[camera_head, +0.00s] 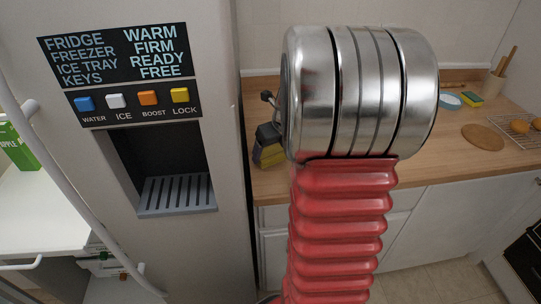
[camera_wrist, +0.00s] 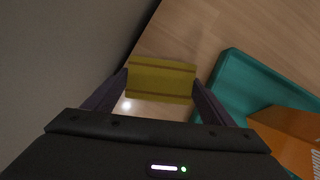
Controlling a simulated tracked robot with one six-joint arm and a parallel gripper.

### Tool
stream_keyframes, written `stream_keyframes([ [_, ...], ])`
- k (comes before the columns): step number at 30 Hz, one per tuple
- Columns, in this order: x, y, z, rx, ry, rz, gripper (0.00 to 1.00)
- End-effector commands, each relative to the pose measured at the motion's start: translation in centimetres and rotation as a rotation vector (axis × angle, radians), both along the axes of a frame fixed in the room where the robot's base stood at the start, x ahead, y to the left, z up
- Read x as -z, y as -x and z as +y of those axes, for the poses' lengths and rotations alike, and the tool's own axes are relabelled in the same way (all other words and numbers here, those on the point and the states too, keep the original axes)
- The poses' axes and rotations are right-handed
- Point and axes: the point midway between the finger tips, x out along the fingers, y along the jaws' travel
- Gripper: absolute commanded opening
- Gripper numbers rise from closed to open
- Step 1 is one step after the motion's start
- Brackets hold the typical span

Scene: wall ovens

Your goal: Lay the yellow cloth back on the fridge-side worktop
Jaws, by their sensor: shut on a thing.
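My gripper (camera_wrist: 160,78) is shut on the yellow cloth (camera_wrist: 162,88), which has darker stripes and spans between the two dark fingers in the wrist view. In the head view my gripper (camera_head: 268,136) is beside the fridge, left of my large metal arm joint. The cloth (camera_head: 270,157) shows there as a small yellow and dark patch below it. The fridge-side worktop (camera_head: 268,183) is wood and lies under and around the cloth. I cannot tell whether the cloth touches the wood. My arm hides the middle of the worktop.
The fridge (camera_head: 222,60) stands close on the gripper's left. A teal tray (camera_wrist: 232,72) with an orange-brown thing (camera_wrist: 290,125) in it lies right of the cloth in the wrist view.

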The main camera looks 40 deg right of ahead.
Motion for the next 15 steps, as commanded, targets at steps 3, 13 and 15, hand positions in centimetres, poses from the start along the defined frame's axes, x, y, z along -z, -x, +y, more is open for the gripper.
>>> stream_keyframes([
  [3,1.4,0.0,0.0,-0.001,0.000,0.002,0.53],
  [13,1.6,0.0,0.0,0.000,0.001,0.000,0.53],
  [15,1.8,0.0,0.0,0.000,0.001,0.000,0.53],
])
